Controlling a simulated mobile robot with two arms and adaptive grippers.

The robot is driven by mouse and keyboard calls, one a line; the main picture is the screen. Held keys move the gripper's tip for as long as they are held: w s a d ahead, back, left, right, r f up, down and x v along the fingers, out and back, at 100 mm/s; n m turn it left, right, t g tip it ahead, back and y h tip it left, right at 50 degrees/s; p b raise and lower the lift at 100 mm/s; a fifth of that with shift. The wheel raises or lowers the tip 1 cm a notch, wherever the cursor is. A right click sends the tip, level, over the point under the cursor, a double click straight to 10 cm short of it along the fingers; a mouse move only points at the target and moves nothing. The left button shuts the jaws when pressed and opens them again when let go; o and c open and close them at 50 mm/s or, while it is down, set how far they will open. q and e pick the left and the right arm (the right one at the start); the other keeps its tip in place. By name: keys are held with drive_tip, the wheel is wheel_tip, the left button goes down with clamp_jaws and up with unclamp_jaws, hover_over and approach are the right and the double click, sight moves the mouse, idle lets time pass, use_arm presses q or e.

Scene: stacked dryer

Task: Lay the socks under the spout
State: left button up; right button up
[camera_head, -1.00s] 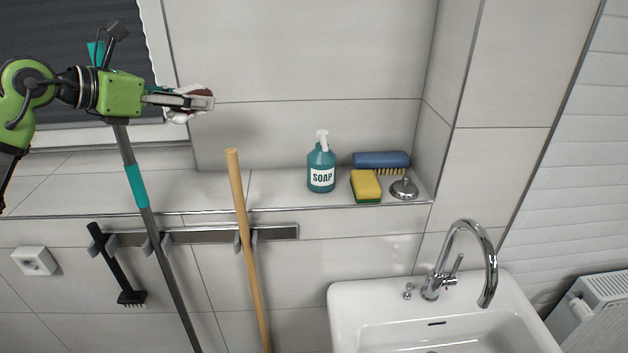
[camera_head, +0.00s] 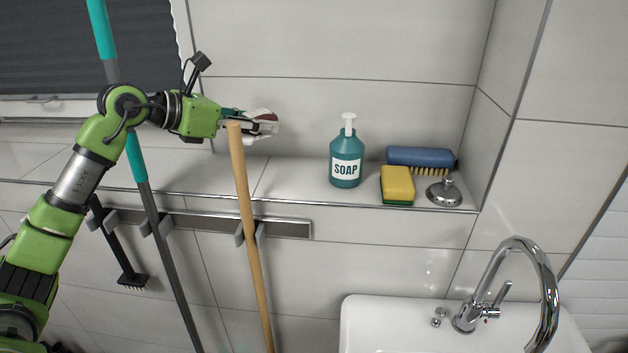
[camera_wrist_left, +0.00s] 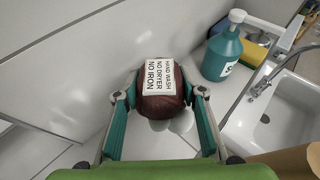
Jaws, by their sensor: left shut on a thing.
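My left gripper (camera_head: 262,124) is shut on the socks (camera_head: 258,139), above the tiled ledge and left of the soap bottle. In the left wrist view the gripper (camera_wrist_left: 163,98) has its fingers on both sides of the socks (camera_wrist_left: 163,108). They look like a dark red-brown bundle with white parts and a label reading hand wash, no dryer, no iron. The chrome spout (camera_head: 520,243) arches over the white sink (camera_head: 375,312) at the lower right. The spout also shows in the left wrist view (camera_wrist_left: 272,76). My right gripper is not in view.
The ledge holds a teal soap bottle (camera_head: 346,162), a yellow sponge (camera_head: 397,184), a blue brush (camera_head: 420,157) and a metal plug (camera_head: 444,192). A wooden handle (camera_head: 246,210) and a grey-teal pole (camera_head: 158,220) stand in front of the ledge.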

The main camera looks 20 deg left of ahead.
sight(262, 174)
use_arm(q)
wheel_tip(262, 174, down, 4)
drive_tip(key=shift+s+r+p, duration=0.1)
drive_tip(key=shift+s+p, duration=0.05)
drive_tip(key=shift+p, duration=0.3)
wheel_tip(262, 174, down, 5)
drive_tip(key=shift+r+p, duration=0.15)
drive_tip(key=shift+p, duration=0.5)
drive_tip(key=shift+f, duration=0.35)
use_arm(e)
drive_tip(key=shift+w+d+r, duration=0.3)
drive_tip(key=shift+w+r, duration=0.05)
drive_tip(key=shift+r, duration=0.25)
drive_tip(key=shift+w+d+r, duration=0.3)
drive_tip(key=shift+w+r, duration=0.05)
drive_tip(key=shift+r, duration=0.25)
use_arm(q)
drive_tip(key=shift+f, duration=0.2)
drive_tip(key=o, duration=1.2)
drive_tip(key=shift+c, duration=0.2)
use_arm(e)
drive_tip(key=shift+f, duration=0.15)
use_arm(q)
drive_tip(key=shift+r, duration=0.1)
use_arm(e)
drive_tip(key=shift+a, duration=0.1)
